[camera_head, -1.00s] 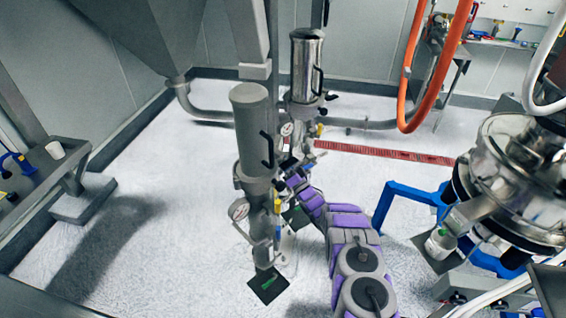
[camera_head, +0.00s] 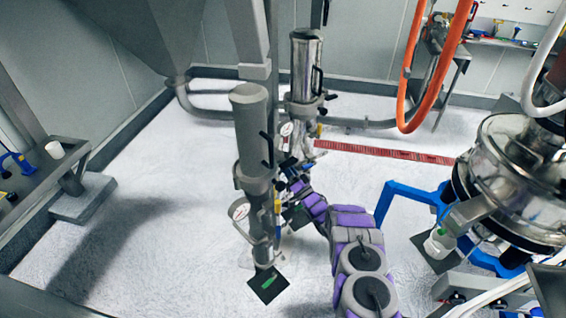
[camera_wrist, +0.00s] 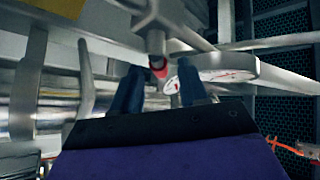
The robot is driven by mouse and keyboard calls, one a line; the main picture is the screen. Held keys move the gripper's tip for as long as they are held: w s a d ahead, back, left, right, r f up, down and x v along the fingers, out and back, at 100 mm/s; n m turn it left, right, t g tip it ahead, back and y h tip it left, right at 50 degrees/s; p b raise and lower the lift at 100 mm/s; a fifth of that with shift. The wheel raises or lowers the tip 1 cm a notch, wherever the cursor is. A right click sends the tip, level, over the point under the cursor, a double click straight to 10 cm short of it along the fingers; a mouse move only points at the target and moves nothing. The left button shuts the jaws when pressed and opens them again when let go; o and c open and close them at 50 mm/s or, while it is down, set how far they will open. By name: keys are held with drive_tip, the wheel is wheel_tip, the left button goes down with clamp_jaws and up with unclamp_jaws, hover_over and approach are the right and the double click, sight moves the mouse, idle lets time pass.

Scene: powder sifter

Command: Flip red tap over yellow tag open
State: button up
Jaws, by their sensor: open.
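In the wrist view, a small red piece (camera_wrist: 158,69), which looks like the red tap, shows at the end of a metal stem. My gripper (camera_wrist: 160,88) is open, with its dark blue fingertips on either side of and just below the red piece; I cannot tell whether they touch it. In the head view, my gripper (camera_head: 287,173) is beside the near metal column (camera_head: 250,135), partly hidden by my arm. A yellow tag (camera_head: 277,205) hangs low on this column. The red tap cannot be made out in the head view.
A round gauge (camera_wrist: 228,68) and metal pipes sit close to my fingers. A second column (camera_head: 304,65) stands behind the near one. A steel sifter (camera_head: 515,165) on a blue frame (camera_head: 400,192) is at the right.

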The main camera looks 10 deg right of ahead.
drive_tip(key=p+v, duration=0.1)
drive_tip(key=v, duration=1.4)
drive_tip(key=shift+p, duration=0.3)
drive_tip(key=shift+w, duration=0.15)
drive_tip(key=shift+c, duration=0.3)
